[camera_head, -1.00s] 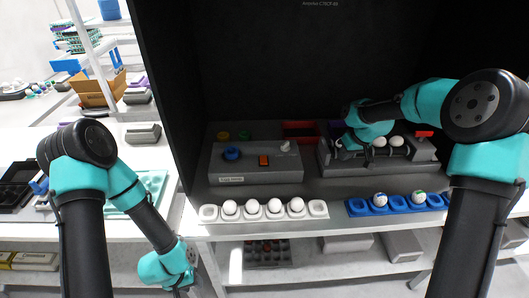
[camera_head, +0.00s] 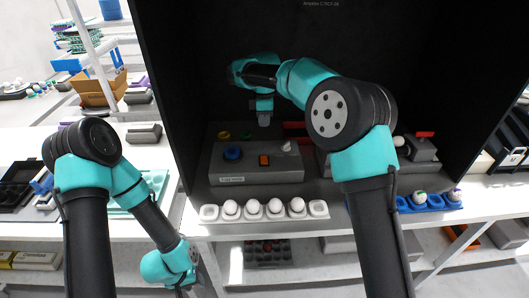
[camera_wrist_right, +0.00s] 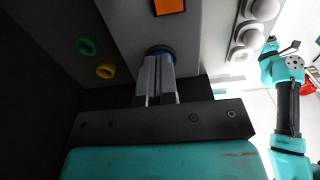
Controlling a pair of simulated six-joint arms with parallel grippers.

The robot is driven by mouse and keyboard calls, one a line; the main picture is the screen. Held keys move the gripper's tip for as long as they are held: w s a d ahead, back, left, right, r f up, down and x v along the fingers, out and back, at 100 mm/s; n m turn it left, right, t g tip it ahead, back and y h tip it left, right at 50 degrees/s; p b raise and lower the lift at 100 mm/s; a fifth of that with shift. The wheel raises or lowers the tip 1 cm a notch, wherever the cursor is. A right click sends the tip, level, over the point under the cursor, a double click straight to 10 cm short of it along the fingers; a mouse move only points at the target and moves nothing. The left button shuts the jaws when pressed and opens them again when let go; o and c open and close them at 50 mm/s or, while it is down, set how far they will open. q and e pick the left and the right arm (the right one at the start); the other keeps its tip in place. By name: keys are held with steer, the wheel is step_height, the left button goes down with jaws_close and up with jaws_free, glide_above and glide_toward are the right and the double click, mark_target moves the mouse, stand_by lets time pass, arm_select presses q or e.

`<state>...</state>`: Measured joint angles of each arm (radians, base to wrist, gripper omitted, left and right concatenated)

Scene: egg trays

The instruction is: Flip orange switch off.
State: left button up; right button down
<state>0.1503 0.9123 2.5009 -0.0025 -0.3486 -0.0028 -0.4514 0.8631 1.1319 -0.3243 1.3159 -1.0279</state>
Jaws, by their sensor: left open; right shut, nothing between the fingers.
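The orange switch (camera_head: 264,161) sits on the top face of a grey control box (camera_head: 230,172), between a blue round knob (camera_head: 232,153) and a small pale toggle (camera_head: 286,146). In the right wrist view the orange switch (camera_wrist_right: 169,6) shows at the top edge, partly cut off. My right gripper (camera_head: 264,120) is shut and empty, pointing down above the back of the box.
A white egg tray (camera_head: 210,213) with several white eggs lies in front of the box. A blue egg tray (camera_head: 405,208) is to the right, partly behind my right arm. Green (camera_wrist_right: 86,46) and yellow (camera_wrist_right: 105,71) rings lie behind the box. Dark cabinet walls enclose the area.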

mark_target(265, 156)
steer(key=shift+f, duration=0.15)
step_height(265, 156, down, 14)
steer(key=shift+r, duration=0.15)
stand_by(0.8)
steer(key=shift+d, duration=0.15)
